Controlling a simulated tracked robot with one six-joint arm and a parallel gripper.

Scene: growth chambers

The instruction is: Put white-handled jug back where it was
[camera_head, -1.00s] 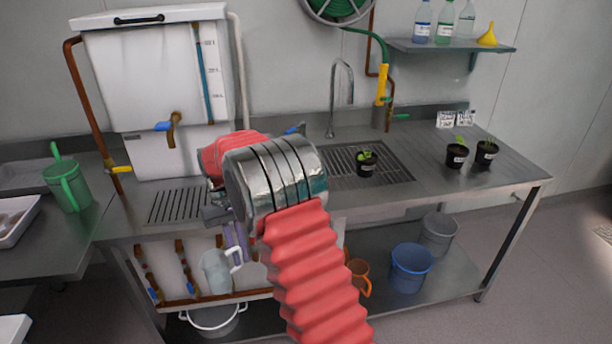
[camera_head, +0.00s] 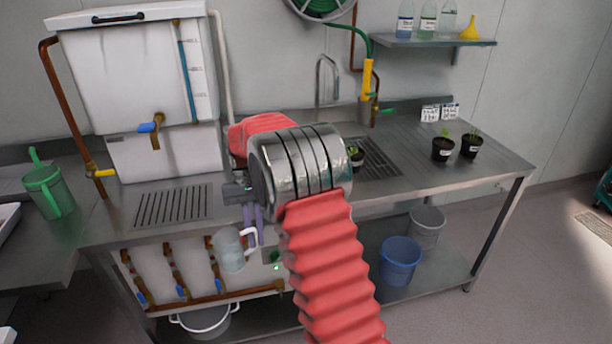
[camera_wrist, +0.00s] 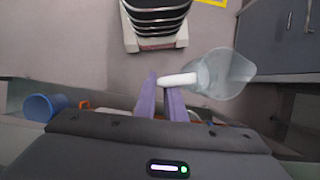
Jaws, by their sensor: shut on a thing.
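The white-handled jug (camera_head: 229,250) is a clear, greyish jug with a white handle. It hangs in front of the pipe panel below the counter edge in the head view. In the wrist view the jug (camera_wrist: 226,73) extends to the right of my gripper. My gripper (camera_wrist: 165,82) has purple fingers shut on the white handle. In the head view the gripper (camera_head: 252,225) is partly hidden behind my own arm. The jug looks empty.
A steel counter (camera_head: 440,180) carries a white tank (camera_head: 130,75), a drain grate (camera_head: 172,206) and small potted plants (camera_head: 443,149). A green jug (camera_head: 48,192) stands at left.

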